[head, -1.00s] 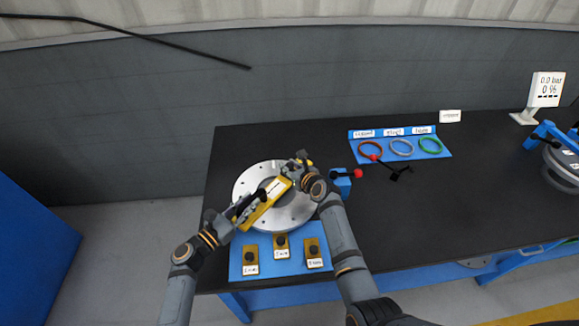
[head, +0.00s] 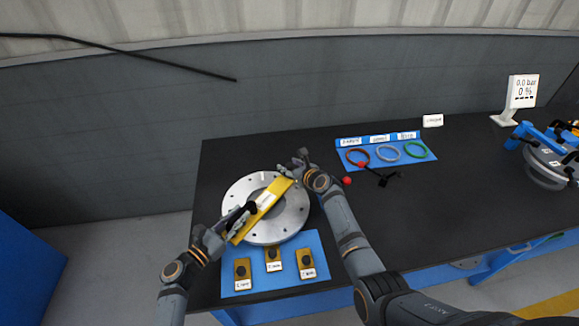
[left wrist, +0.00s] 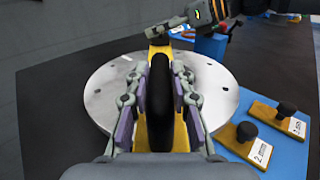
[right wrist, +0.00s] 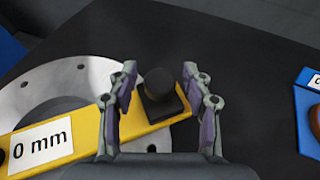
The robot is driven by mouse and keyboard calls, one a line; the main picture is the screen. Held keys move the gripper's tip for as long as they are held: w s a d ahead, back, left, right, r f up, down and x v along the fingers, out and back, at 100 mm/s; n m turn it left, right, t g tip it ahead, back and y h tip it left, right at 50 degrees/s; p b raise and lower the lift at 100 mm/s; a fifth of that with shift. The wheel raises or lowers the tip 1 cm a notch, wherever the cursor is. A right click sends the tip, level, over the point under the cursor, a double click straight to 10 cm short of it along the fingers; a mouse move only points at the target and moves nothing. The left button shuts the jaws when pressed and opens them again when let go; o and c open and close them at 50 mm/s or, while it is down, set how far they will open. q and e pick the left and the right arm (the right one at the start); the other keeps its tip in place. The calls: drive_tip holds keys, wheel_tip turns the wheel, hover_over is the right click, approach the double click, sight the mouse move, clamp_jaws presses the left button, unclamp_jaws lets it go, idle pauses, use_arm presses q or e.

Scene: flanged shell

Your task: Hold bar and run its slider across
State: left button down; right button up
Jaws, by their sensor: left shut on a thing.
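A yellow bar (head: 263,207) with a "0 mm" label lies slantwise across a round grey flanged disc (head: 294,220). My left gripper (head: 238,218) is shut on the black handle (left wrist: 160,100) at the bar's near end. The black slider with its round knob (right wrist: 158,86) sits near the bar's far end, past the label in the right wrist view. My right gripper (right wrist: 163,92) is open, with one finger on each side of the knob and visible gaps. In the head view my right gripper (head: 302,158) is at the bar's far end, and its fingertips hide detail there.
A blue mat (head: 303,242) with several knobbed yellow gauge blocks lies in front of the disc. A red-ended lever (head: 347,181) is close beside my right arm. The table's middle right is clear.

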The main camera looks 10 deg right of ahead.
drive_tip(key=v, duration=1.2)
drive_tip(key=shift+d, duration=0.1)
use_arm(q)
drive_tip(key=c, duration=1.1)
unclamp_jaws()
